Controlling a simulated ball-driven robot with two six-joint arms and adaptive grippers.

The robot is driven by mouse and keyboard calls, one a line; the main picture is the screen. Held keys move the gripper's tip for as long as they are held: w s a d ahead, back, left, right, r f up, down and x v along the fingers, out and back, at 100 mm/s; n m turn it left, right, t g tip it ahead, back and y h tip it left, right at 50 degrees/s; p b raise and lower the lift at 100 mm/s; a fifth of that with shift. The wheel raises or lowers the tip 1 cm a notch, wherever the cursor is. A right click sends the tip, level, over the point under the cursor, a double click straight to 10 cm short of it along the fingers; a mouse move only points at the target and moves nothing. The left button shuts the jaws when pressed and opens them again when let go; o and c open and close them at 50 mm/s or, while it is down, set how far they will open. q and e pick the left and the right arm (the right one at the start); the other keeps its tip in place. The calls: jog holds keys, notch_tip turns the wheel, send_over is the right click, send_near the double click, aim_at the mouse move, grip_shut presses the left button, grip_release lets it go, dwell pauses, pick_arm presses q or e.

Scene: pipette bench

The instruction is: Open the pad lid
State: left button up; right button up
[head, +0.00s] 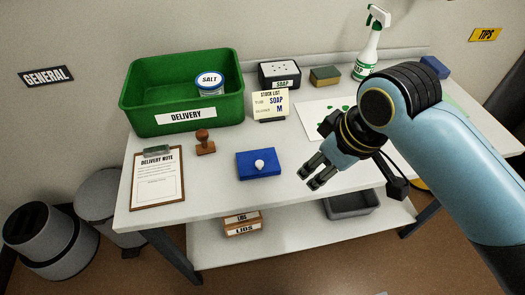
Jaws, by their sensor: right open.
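The blue pad (258,172) lies on the front middle of the white table, its lid on top and closed as far as I can see. A white round knob (260,165) stands on the lid. My right gripper (311,182) is open and empty, to the right of the pad and apart from it, with its fingers pointing down and left. My left gripper is not in view.
A wooden stamp (205,143) and a clipboard (158,180) are left of the pad.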

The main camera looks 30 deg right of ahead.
aim_at(260, 163)
jog(key=w+a+n+y, duration=0.2)
jog(key=w+a+n, duration=0.1)
jog(key=w, duration=0.7)
jog(key=x, duration=1.1)
jog(key=shift+s+d+f, duration=0.1)
jog(key=shift+d+f, duration=0.05)
grip_shut()
